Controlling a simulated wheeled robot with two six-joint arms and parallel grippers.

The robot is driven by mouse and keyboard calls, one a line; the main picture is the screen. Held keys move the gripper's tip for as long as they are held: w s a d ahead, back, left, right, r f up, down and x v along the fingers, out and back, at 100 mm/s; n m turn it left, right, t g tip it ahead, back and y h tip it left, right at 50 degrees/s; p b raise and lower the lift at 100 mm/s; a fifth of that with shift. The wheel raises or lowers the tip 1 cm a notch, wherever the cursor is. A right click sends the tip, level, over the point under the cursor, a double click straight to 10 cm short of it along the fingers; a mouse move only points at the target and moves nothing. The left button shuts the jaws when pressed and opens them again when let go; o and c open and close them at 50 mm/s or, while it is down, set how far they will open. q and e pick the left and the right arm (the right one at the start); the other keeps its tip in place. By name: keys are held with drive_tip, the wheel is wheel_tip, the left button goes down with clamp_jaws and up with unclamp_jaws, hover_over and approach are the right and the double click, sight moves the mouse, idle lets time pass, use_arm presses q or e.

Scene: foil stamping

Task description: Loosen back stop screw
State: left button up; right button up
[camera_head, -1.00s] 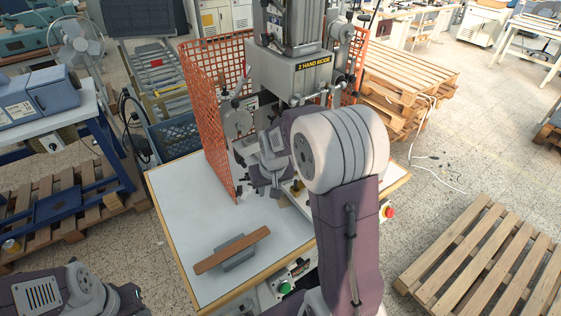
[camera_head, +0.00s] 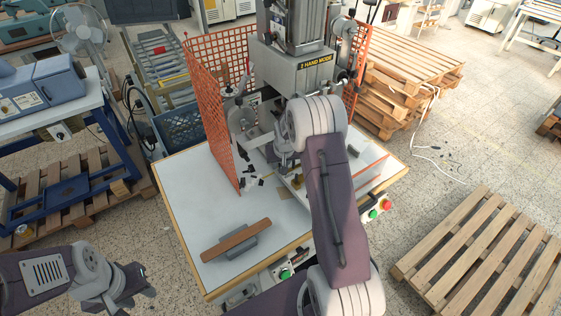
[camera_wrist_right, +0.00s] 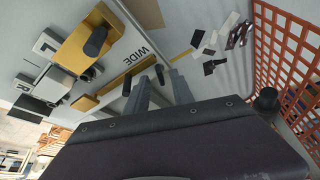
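In the right wrist view, a yellow block (camera_wrist_right: 78,52) carries an upright black screw knob (camera_wrist_right: 95,41). A second yellow bar (camera_wrist_right: 85,103) lies nearer, with a dark knob (camera_wrist_right: 88,73) beside it. I cannot tell which knob is the back stop screw. My right gripper (camera_wrist_right: 160,88) points toward the plate marked WIDE, right of the yellow parts. Its two grey fingers are apart with a gap between them. In the head view my right gripper is mostly hidden by its arm at the press (camera_head: 300,70). My left gripper (camera_head: 146,282) is off the table at lower left, its fingers unclear.
An orange mesh guard (camera_head: 212,110) stands left of the press. A brown bar on a grey block (camera_head: 236,241) lies on the white table (camera_head: 190,200). Small dark and white pieces (camera_wrist_right: 222,45) lie near the guard. Green and red buttons line the front edge.

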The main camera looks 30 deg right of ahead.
drive_tip(key=shift+w+f, duration=0.1)
drive_tip(key=shift+f, duration=0.1)
drive_tip(key=shift+a, duration=0.1)
clamp_jaws()
